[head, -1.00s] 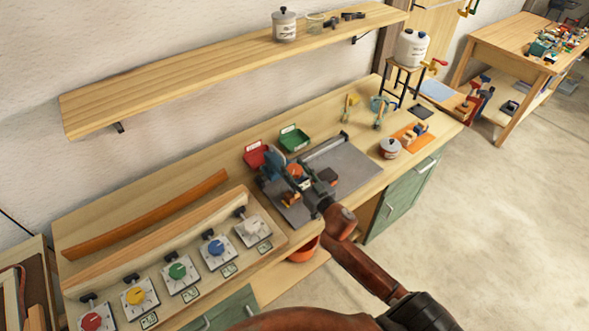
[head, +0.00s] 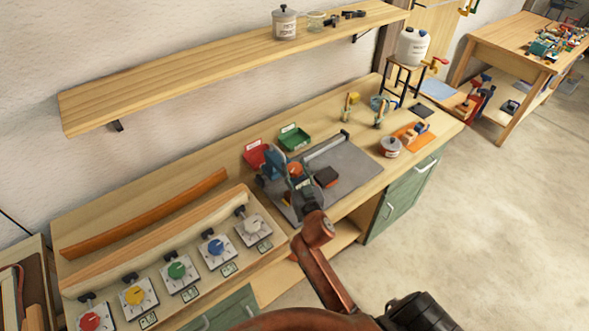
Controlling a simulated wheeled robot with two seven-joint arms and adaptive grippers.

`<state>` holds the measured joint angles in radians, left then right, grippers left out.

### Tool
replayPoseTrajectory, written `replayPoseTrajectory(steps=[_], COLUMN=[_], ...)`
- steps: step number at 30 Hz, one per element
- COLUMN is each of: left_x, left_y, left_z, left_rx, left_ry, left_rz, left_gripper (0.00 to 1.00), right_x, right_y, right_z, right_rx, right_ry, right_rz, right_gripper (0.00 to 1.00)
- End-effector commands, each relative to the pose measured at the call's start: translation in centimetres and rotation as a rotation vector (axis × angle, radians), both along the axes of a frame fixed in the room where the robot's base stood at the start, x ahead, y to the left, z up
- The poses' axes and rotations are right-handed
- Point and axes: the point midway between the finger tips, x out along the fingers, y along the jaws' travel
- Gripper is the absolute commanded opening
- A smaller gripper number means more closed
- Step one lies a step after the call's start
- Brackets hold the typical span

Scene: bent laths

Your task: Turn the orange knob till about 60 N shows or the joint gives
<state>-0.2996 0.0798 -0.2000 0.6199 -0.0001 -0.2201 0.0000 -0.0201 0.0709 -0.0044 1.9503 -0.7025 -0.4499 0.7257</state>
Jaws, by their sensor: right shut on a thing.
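The orange knob (head: 294,169) shows as a small round orange patch beside the blue-grey test stand (head: 273,163) on the bench. My right gripper (head: 298,182) is at the knob, coming from the front right, and is shut on it. The fingers and part of the knob are small and overlap, so the exact contact is hard to see. A dark block (head: 326,177) with a reddish side lies on the grey plate (head: 348,159) just right of the gripper. No force reading can be made out. My left gripper is not in view.
A red tray (head: 254,158) and a green tray (head: 294,137) stand behind the stand. A row of coloured dials (head: 177,270) and a long orange lath (head: 150,213) are at the left. A lidded pot (head: 390,147) stands to the right.

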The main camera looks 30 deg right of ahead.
Motion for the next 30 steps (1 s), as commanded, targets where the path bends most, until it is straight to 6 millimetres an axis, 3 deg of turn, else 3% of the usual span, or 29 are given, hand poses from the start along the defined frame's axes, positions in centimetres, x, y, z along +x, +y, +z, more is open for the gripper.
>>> replayPoseTrajectory(steps=[14,15,23,30], left_x=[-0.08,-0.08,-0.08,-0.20], left_y=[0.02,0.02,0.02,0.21], left_z=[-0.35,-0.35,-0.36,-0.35], left_rx=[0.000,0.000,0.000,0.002], left_ry=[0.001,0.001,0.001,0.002], left_rz=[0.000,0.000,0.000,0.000], left_gripper=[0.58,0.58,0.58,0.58], right_x=[-0.02,-0.02,-0.03,-0.08], right_y=[0.05,0.05,0.04,0.04], right_z=[0.25,0.25,0.14,0.07], right_rx=[-0.001,-0.001,-0.001,-0.001], right_ry=[-0.002,-0.002,-0.001,0.001], right_rz=[-0.034,-0.034,-0.034,-0.034], right_gripper=[0.15,0.41,0.58,0.58])
